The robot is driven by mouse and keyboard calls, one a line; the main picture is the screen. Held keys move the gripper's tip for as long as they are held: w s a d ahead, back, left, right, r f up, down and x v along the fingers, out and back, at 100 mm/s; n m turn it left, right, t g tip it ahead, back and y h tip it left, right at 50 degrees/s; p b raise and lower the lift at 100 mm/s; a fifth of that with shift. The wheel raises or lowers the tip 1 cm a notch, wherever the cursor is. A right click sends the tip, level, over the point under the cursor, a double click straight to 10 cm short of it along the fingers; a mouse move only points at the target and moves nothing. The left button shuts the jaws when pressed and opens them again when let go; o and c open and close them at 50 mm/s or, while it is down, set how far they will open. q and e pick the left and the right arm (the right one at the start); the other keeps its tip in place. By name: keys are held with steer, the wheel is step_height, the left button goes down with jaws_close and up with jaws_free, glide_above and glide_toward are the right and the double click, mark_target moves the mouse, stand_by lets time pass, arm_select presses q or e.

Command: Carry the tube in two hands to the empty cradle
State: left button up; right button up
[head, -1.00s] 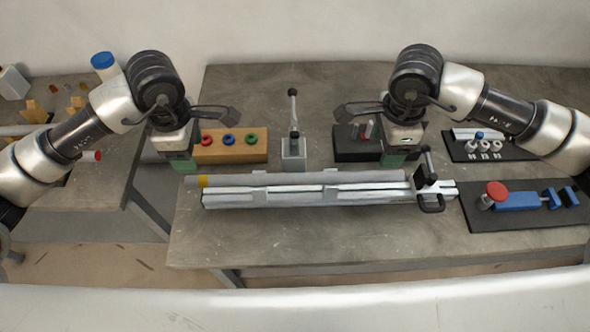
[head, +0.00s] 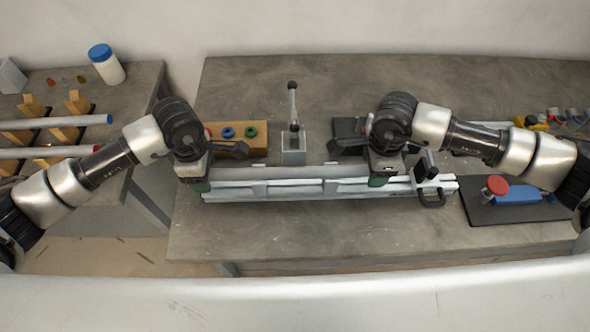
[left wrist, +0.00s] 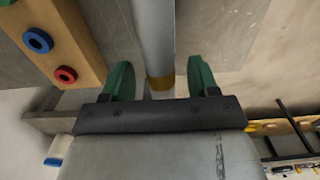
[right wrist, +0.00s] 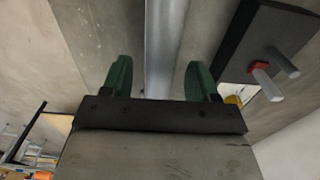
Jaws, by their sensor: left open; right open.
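The grey tube (head: 290,172) lies along the pale metal frame jig (head: 290,193) on the main table. My left gripper (head: 197,186) is open at the tube's left end. In the left wrist view the tube (left wrist: 153,35) and its yellow band run between the open fingers (left wrist: 160,80). My right gripper (head: 380,180) is open over the tube's right part. In the right wrist view the tube (right wrist: 165,40) passes between the open fingers (right wrist: 157,78). On the left table, the rear wooden cradle blocks (head: 77,102) hold no tube.
A white bottle (head: 107,66) stands behind. An upright lever (head: 293,125) stands behind the jig, and a clamp (head: 430,185) at its right end. A gap separates the tables.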

steer(key=shift+s, duration=0.1)
arm_select(q)
jaws_close()
arm_select(e)
jaws_close()
arm_select(q)
steer(key=shift+r, duration=0.1)
arm_select(e)
steer(key=shift+r, duration=0.1)
